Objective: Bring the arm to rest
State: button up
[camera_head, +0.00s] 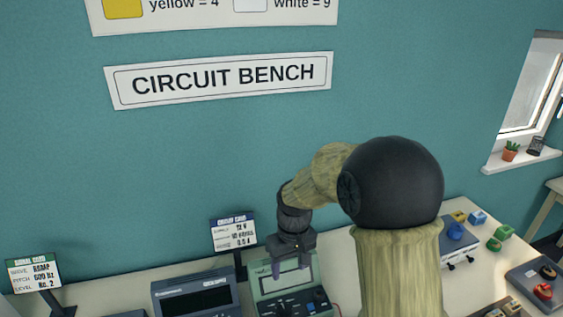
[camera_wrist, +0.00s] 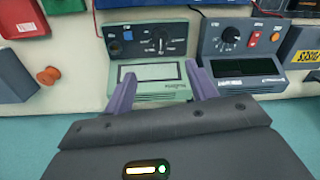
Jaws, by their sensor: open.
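My gripper (camera_head: 290,264) is at the end of my arm, low in the middle of the head view, in front of a green bench instrument (camera_head: 288,290). In the wrist view its two purple fingers (camera_wrist: 163,92) stand apart with nothing between them. The green instrument (camera_wrist: 150,55), with a pale screen and a dial, lies just beyond the fingertips. I cannot tell whether the fingers touch it. My arm hides part of the bench in the head view.
A dark blue instrument (camera_head: 195,297) stands left of the green one. Sign cards (camera_head: 234,233) and (camera_head: 35,275) stand along the bench (camera_head: 130,290). Several coloured blocks (camera_head: 503,232) and a tray (camera_head: 535,284) are at the right. A teal wall (camera_head: 190,170) rises behind.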

jog(key=s+d+m+t, duration=0.2)
jog(key=s+d+m, duration=0.3)
jog(key=s+d, duration=0.7)
jog(key=shift+s+d+r+t+h, duration=0.3)
jog(key=shift+s+r+t, duration=0.1)
jog(key=shift+s, duration=0.15)
jog(key=c, duration=0.5)
jog(key=shift+o, duration=0.2)
jog(key=shift+w, duration=0.1)
